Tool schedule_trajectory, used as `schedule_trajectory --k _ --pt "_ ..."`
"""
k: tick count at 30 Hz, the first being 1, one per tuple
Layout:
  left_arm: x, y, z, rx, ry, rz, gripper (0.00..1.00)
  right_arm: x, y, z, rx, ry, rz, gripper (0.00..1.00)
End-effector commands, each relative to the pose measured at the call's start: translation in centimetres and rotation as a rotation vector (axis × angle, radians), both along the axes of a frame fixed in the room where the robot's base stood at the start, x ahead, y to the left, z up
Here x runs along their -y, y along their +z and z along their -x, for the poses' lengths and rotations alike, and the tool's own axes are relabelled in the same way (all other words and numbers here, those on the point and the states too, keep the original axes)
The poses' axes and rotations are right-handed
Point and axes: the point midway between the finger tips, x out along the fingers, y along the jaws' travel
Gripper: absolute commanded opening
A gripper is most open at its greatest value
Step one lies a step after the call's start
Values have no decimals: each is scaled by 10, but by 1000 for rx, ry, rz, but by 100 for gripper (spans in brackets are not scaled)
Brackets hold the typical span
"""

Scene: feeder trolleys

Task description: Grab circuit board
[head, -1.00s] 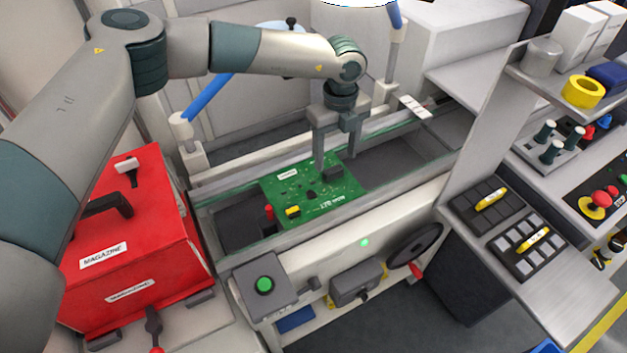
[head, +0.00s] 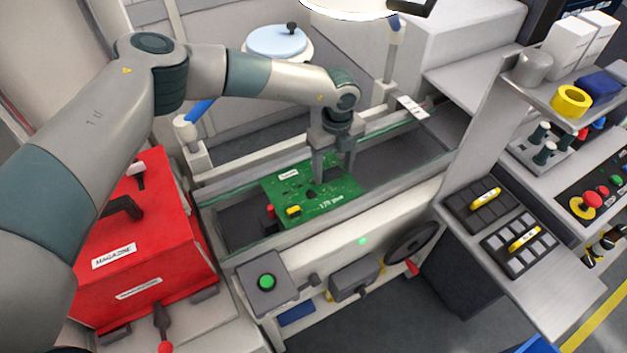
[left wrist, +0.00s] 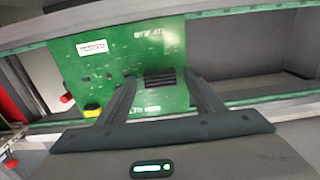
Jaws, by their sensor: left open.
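The green circuit board (head: 312,200) lies flat across the rails of the conveyor, with a white label, a yellow part and dark parts on it. It also fills the middle of the left wrist view (left wrist: 110,75). My left gripper (head: 334,178) points down over the board's right part, its fingers apart. In the left wrist view the two fingertips (left wrist: 163,82) stand on either side of a black finned component (left wrist: 160,79) on the board. Whether the fingertips touch the board I cannot tell. My right gripper is not in view.
The conveyor's front rail (head: 300,233) and rear rail border the board. A red magazine (head: 140,250) stands at the left. A box with a green button (head: 267,282) and a handwheel (head: 411,242) are in front. A shelf with tools is at the right. The conveyor channel right of the board is empty.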

Motion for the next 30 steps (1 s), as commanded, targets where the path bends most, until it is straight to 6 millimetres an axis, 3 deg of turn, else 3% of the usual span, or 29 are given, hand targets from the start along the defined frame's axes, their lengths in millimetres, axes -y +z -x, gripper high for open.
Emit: schedule_trajectory --k 16,23,30 --pt "0 -5 0 1 0 1 61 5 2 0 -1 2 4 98" --pt "0 -5 0 1 0 1 8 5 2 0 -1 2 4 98" --pt "0 -4 0 1 0 1 5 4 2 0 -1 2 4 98"
